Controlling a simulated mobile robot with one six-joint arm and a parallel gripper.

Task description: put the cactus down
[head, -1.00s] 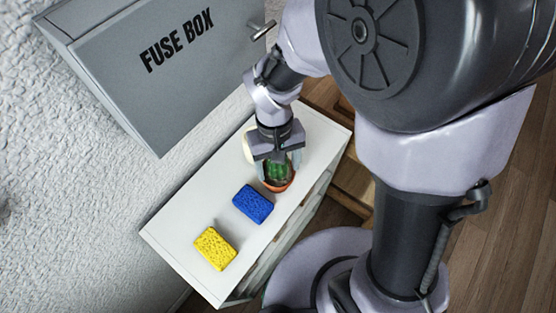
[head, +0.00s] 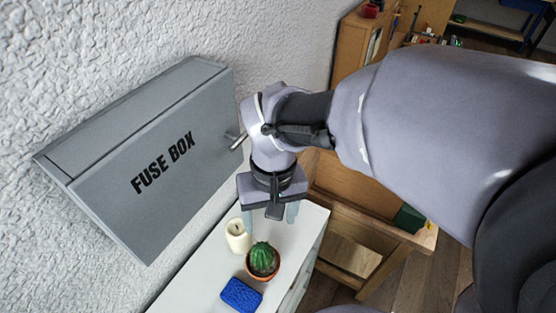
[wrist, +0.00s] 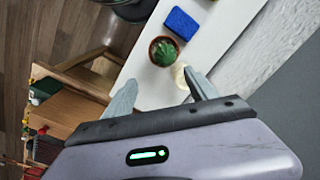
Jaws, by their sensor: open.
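The cactus (head: 263,257) is green and stands upright in a terracotta pot on the white cabinet top (head: 194,279), between a candle and a blue sponge. It also shows in the wrist view (wrist: 165,52), beyond my fingertips. My gripper (head: 270,217) is open and empty, raised above and behind the cactus in the head view, apart from it. In the wrist view its two fingers (wrist: 158,88) are spread wide with nothing between them touching.
A cream candle (head: 238,236) stands close beside the cactus. The blue sponge (head: 241,294) lies in front of it. The grey fuse box (head: 150,165) with a protruding handle (head: 236,140) hangs on the wall at left. A wooden bench (head: 365,212) is behind at right.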

